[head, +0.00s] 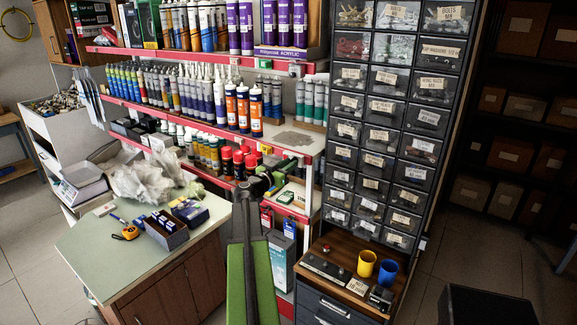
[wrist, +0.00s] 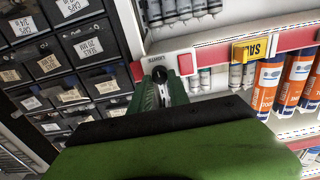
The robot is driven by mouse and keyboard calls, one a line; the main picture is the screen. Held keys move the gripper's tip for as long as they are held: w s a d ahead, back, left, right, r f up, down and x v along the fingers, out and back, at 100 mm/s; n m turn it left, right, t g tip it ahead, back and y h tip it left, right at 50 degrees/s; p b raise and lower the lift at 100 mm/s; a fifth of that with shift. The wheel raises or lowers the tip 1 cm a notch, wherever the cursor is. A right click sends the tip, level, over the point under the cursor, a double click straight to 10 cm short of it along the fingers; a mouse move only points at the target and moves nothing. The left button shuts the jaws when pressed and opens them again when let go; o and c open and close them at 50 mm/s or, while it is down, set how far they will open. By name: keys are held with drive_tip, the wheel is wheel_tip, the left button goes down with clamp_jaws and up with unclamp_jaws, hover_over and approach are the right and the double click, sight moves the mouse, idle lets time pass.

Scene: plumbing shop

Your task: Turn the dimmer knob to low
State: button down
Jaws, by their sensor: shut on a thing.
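The dimmer knob (wrist: 159,74) is a small dark round knob on a pale plate (wrist: 152,61) marked LIGHTS, on the shelf edge in the wrist view. My gripper (wrist: 161,88) is shut on the knob, its narrow green and dark fingers at it. The fingers hide part of the knob, and I cannot read its setting. In the head view my gripper (head: 264,184) reaches up to the shelf front near the middle. I cannot make out the knob there.
A tall cabinet of small labelled drawers (head: 385,125) stands close on the right. Shelves with orange tubes (head: 243,106) are behind. A bench (head: 115,248) with a tape measure (head: 127,231) is at left, and a low counter (head: 340,262) with yellow and blue cups (head: 376,267) is at right.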

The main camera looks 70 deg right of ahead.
drive_tip(key=shift+w+d+r, duration=0.1)
drive_tip(key=shift+d+r, duration=0.05)
drive_tip(key=shift+d, duration=0.05)
drive_tip(key=shift+d+n, duration=0.2)
drive_tip(key=shift+n, duration=0.5)
drive_tip(key=n, duration=3.4)
drive_tip(key=shift+d+f, duration=0.1)
drive_tip(key=shift+f, duration=0.2)
drive_tip(key=shift+n, duration=0.5)
